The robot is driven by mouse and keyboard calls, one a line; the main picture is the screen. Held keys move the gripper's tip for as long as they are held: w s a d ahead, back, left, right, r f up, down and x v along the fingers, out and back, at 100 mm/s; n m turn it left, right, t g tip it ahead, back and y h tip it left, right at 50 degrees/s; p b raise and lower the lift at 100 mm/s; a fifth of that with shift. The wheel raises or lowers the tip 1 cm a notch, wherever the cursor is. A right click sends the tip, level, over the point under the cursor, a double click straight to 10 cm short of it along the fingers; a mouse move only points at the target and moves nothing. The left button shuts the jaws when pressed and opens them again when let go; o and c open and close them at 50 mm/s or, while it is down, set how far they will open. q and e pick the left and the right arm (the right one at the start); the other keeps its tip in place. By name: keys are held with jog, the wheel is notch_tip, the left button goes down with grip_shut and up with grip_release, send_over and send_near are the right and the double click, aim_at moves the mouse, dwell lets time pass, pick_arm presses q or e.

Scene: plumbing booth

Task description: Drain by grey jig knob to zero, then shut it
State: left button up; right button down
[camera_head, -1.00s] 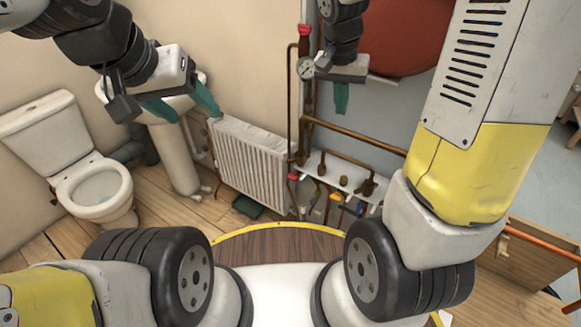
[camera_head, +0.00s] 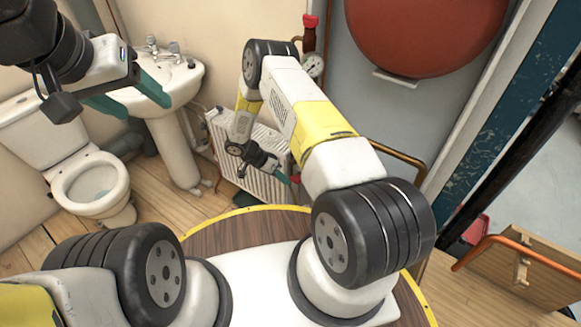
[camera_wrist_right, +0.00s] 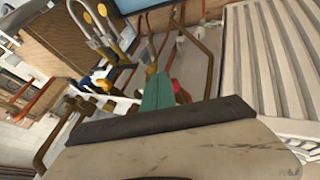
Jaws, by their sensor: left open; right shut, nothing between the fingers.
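My right gripper (camera_head: 282,177) is shut and empty, low in front of the radiator. In the right wrist view its teal fingers (camera_wrist_right: 156,90) are together, pointing at the pipework. A red knob (camera_wrist_right: 178,90) shows just beyond and right of the fingers, partly hidden; I cannot tell whether they touch. A yellow knob (camera_wrist_right: 104,86) and a dark blue part (camera_wrist_right: 83,80) sit on the copper pipes to the left. I cannot pick out the grey jig knob. My right arm hides most of the jig in the head view. My left gripper (camera_head: 145,107) is open and empty before the washbasin.
A white radiator (camera_head: 240,170) stands against the wall. A round pressure gauge (camera_head: 313,66) sits on the riser under a red valve handle (camera_head: 310,35). A red tank (camera_head: 425,30) hangs behind. A washbasin (camera_head: 188,80) and toilet (camera_head: 92,185) stand at left. A wooden box (camera_head: 530,270) is at right.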

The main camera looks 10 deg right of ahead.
jog(key=s+r+x, duration=0.1)
jog(key=s+x, duration=0.2)
jog(key=x, duration=1)
jog(key=shift+d, duration=0.4)
jog(key=shift+w+f, duration=0.1)
